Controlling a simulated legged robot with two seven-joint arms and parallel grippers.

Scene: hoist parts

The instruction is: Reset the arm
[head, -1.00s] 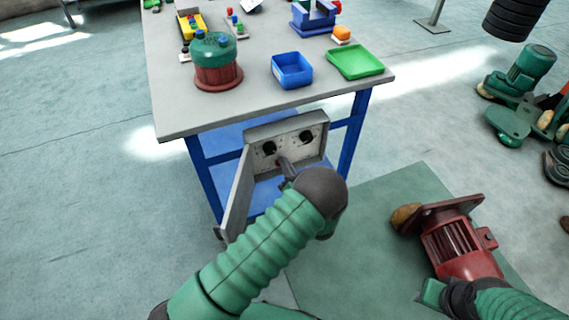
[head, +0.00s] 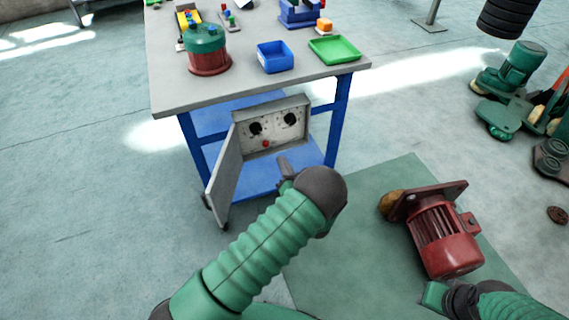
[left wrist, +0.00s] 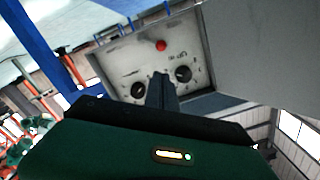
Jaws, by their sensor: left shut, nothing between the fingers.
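My left arm comes in from the lower left in the head view. Its gripper (head: 287,170) is shut and empty, in front of and below an open control box (head: 276,128) under the table. The box has two black knobs and a red button (head: 267,143) between them, and its door (head: 226,178) hangs open to the left. In the left wrist view the shut fingers (left wrist: 163,85) point at the box panel (left wrist: 150,62), with the red button (left wrist: 161,45) beyond them. They look apart from the panel. My right arm shows at the lower right, its fingers out of sight.
A red motor (head: 440,238) is by my right arm, over a green mat (head: 350,235). The table (head: 240,88) holds a green-and-red pot (head: 208,52), a blue bin (head: 274,57) and a green tray (head: 334,50). Green machine parts (head: 510,68) stand at the right.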

